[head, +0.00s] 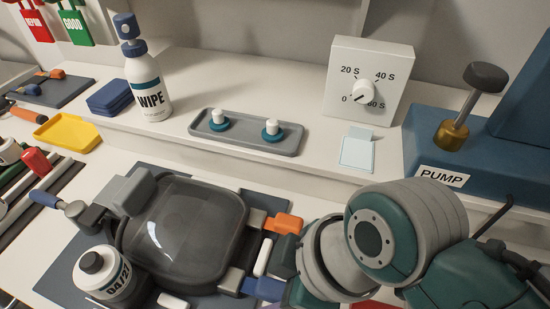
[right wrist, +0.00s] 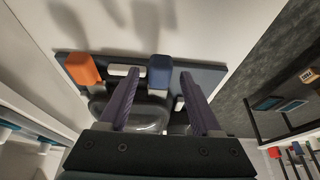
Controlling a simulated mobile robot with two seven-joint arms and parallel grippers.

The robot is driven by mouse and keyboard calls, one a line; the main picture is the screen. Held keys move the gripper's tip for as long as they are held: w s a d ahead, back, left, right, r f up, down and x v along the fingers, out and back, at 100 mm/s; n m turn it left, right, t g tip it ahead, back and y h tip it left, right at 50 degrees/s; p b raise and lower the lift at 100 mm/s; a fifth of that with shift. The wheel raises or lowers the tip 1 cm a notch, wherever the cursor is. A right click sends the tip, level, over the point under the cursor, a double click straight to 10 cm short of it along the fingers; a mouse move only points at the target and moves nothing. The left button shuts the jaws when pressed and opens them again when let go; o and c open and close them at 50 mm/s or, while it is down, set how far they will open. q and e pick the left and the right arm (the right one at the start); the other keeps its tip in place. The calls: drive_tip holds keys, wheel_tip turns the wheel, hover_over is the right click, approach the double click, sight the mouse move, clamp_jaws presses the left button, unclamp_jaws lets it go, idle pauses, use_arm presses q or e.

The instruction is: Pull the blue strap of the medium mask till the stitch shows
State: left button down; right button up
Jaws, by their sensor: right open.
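The mask (head: 185,235) lies on a dark mat in the head view, with a grey frame, a clear visor and a canister (head: 122,278) marked 04/27. Its strap tabs stick out on the right side. The blue strap tab (head: 262,288) is near the lower edge, and it also shows in the right wrist view (right wrist: 160,70). My right gripper (right wrist: 159,82) is open, its purple fingers on either side of the blue tab with gaps showing. I cannot tell its height above the tab. No stitch is visible. My left gripper is not in view.
An orange tab (head: 284,223) and a white tab (head: 262,257) sit near the blue one. Behind are a grey tray (head: 248,145) with two knobs, a wipe bottle (head: 147,88), a timer dial (head: 368,80) and a pump (head: 450,130). A yellow tray (head: 67,132) is at left.

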clamp_jaws()
idle(0.5)
idle(0.9)
